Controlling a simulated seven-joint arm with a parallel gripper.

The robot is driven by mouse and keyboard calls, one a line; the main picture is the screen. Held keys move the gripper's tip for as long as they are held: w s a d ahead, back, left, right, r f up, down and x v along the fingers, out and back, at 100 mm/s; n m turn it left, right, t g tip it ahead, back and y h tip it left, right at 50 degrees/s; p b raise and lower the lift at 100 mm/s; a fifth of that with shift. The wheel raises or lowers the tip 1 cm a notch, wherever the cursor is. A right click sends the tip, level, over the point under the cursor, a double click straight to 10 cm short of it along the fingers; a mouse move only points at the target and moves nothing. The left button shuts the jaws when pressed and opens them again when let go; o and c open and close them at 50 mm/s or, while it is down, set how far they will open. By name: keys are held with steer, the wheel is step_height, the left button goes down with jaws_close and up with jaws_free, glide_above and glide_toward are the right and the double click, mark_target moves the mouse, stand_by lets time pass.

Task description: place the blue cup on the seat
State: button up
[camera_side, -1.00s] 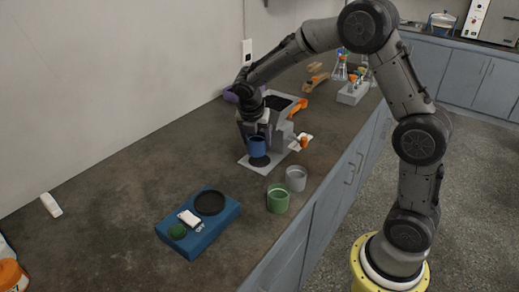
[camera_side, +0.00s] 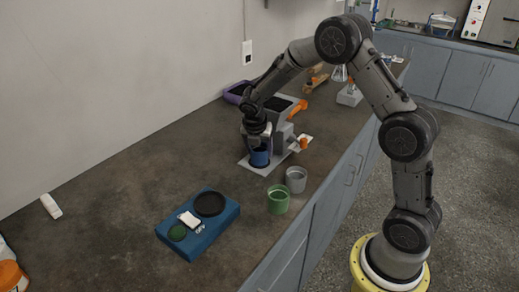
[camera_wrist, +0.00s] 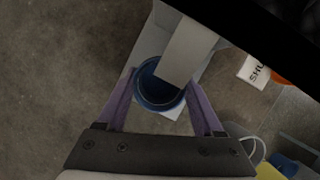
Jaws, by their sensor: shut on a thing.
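The blue cup (camera_side: 260,156) is upright over the base plate of the grey shaker machine (camera_side: 283,128). In the side view it covers the dark round seat that showed on the plate earlier; I cannot tell whether the cup touches it. My gripper (camera_side: 258,143) points down and is shut on the cup. In the wrist view the cup (camera_wrist: 158,92) sits between the two purple fingers of my gripper (camera_wrist: 160,98), with a grey part of the machine (camera_wrist: 187,52) overhanging its opening.
A green cup (camera_side: 278,200) and a grey cup (camera_side: 296,179) stand in front of the plate. A blue scale (camera_side: 196,243) with a black disc is at the front left. A purple tray (camera_side: 236,93) and an orange handle (camera_side: 297,109) are behind. The left bench is mostly clear.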

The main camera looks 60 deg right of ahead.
steer(key=shift+f, duration=0.15)
steer(key=o, duration=1.5)
steer(key=s+a+r+m+t+y, duration=0.1)
steer(key=s+a+r+m, duration=0.3)
steer(key=r, duration=0.5)
steer(key=s+a+r+m, duration=0.25)
steer(key=s+r, duration=0.25)
steer(key=r, duration=0.3)
steer(key=s+a+m+t+y, duration=0.1)
steer(key=s+a+m, duration=0.1)
steer(key=s+m, duration=0.3)
steer(key=s+a+m+t+y, duration=0.1)
steer(key=s+a+m, duration=0.2)
steer(key=s+m, duration=0.2)
steer(key=s+a+m+y, duration=0.1)
steer(key=s+a+m, duration=0.1)
steer(key=s+m, duration=0.4)
steer(key=shift+s+a+r+t, duration=0.1)
steer(key=shift+s+t, duration=0.05)
steer(key=shift+s, duration=0.55)
steer(key=shift+s+a+r+t, duration=0.1)
steer(key=shift+s+a+r, duration=0.05)
steer(key=shift+s, duration=0.5)
steer(key=shift+s+a+r+t, duration=0.1)
steer(key=shift+s+t, duration=0.05)
steer(key=shift+s, duration=0.55)
